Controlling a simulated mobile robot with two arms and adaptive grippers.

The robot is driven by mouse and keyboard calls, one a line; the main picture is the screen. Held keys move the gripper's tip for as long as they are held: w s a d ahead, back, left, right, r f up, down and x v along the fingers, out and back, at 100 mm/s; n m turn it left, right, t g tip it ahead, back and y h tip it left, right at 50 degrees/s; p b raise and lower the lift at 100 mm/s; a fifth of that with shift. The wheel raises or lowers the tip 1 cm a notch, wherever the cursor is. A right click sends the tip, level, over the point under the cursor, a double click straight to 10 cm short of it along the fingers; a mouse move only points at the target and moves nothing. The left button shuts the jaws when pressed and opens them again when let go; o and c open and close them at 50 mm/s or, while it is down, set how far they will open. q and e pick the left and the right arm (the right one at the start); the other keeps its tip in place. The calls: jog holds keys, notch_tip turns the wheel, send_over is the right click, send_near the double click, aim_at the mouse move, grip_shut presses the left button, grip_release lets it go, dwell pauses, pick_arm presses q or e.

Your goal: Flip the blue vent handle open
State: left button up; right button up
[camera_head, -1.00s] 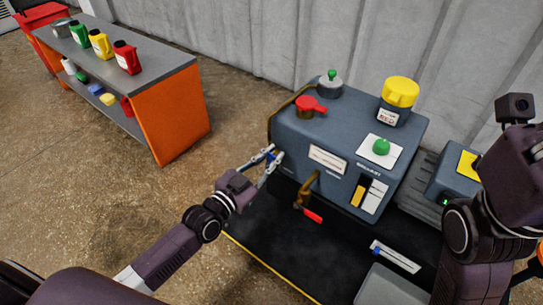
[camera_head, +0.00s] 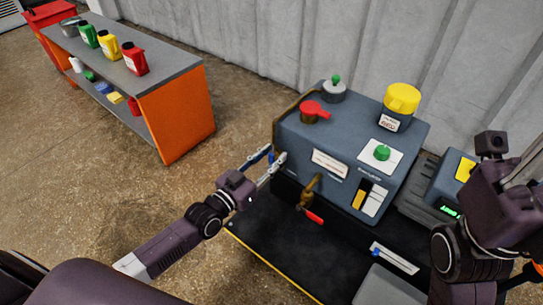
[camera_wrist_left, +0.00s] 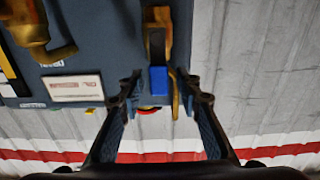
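The blue vent handle (camera_wrist_left: 159,80) sits on a brass valve (camera_wrist_left: 157,22) on the side of the blue-grey furnace box. In the left wrist view it lies between the two fingers of my left gripper (camera_wrist_left: 160,92), with visible gaps on both sides. My left gripper (camera_head: 267,162) is open at the left side of the box in the head view, where its fingers largely cover the handle (camera_head: 271,157). Contact with the handle cannot be told. My right gripper (camera_head: 525,165) is at the right edge, with its fingertips hidden or cut off.
The furnace box (camera_head: 290,135) carries a red-handled valve (camera_head: 315,108), a yellow-capped container (camera_head: 402,98) and a green knob (camera_head: 382,153). A red-handled brass valve (camera_head: 308,197) projects from its front. An orange workbench (camera_head: 178,112) with bottles stands left. Floor between is clear.

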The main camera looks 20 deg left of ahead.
pick_arm(q)
jog(key=v, duration=1.2)
dwell(0.5)
